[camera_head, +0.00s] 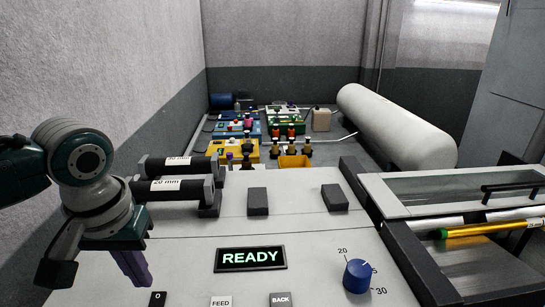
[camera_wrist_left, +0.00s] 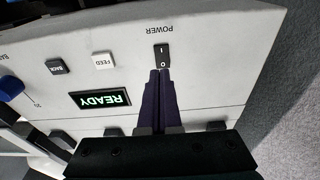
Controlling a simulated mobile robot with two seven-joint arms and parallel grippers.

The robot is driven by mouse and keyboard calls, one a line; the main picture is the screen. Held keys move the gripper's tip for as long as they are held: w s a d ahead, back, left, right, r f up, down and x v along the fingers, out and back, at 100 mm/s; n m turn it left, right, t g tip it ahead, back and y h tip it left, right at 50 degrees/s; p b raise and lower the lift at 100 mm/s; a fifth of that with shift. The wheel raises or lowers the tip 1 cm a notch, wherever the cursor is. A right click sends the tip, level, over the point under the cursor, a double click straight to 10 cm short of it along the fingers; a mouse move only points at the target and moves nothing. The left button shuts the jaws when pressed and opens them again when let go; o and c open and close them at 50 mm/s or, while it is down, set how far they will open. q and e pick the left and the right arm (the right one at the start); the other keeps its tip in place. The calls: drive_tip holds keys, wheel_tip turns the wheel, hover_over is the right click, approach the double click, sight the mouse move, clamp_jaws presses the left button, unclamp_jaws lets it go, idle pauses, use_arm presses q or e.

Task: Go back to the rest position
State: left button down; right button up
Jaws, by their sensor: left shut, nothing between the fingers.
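My left gripper (camera_head: 140,275) comes in from the left over the machine's light grey panel (camera_head: 190,250). Its two purple fingers are shut together with nothing between them. In the wrist view the shut fingertips (camera_wrist_left: 160,76) point towards the black power switch (camera_wrist_left: 162,54). I cannot tell whether they touch the switch. In the head view the switch (camera_head: 158,298) is partly cut off by the bottom edge. My right gripper is in neither view.
The display (camera_head: 250,258) reads READY. FEED (camera_head: 221,301) and BACK (camera_head: 281,299) buttons and a blue knob (camera_head: 357,276) are on the panel. Two black bars (camera_head: 175,186), marked 20 mm and 30 mm, lie close beside my left wrist. A clear-covered bay (camera_head: 460,185) is at right.

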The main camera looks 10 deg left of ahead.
use_arm(q)
drive_tip(key=s+d+m+t+h, duration=0.1)
drive_tip(key=s+d+m, duration=0.1)
drive_tip(key=s+d, duration=0.4)
drive_tip(key=s+d+m+h, duration=0.1)
drive_tip(key=s+d+m, duration=0.25)
drive_tip(key=s, duration=0.55)
drive_tip(key=s+a+r+n+y, duration=0.1)
drive_tip(key=s+a+r, duration=0.3)
drive_tip(key=s+r, duration=0.15)
wheel_tip(320, 180, up, 11)
drive_tip(key=p, duration=1.2)
drive_tip(key=shift+d+t, duration=0.15)
drive_tip(key=shift+t, duration=0.25)
